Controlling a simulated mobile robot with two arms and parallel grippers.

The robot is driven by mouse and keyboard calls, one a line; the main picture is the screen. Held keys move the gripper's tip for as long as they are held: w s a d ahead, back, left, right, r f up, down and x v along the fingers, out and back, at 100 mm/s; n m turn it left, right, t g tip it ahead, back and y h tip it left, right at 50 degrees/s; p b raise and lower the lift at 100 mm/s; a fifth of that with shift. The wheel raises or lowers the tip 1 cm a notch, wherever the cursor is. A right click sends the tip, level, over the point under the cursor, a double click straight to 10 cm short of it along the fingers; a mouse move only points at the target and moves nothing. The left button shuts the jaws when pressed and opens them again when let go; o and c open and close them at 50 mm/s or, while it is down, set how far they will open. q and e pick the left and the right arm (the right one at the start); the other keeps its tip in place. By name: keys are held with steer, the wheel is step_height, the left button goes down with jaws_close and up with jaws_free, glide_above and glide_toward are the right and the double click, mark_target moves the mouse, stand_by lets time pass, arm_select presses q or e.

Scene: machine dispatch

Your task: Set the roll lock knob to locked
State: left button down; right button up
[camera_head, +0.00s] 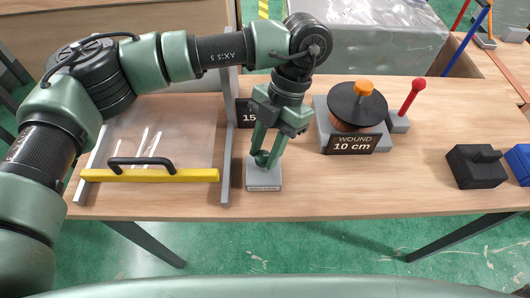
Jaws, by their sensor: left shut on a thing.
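My left gripper (268,158) points down at a small light grey block (264,184) near the table's front edge. Its fingers are shut on the roll lock knob, which they mostly cover on top of this block. A label on the block's front is too small to read. I cannot tell which way the knob is turned. My right gripper is not in view.
A spool (357,106) with an orange knob stands behind a "WOUND 10 cm" sign (352,144). A red lever (411,95) is beside it. A yellow bar (150,176) with a black handle lies left. Black block (476,167) sits right. Table front right of the grey block is clear.

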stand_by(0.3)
arm_select(q)
steer(key=c, duration=1)
jaws_free()
steer(key=shift+c, duration=0.2)
steer(key=b+v, duration=0.1)
steer(key=v, duration=0.6)
steer(key=shift+r, duration=0.4)
steer(key=shift+d, duration=0.15)
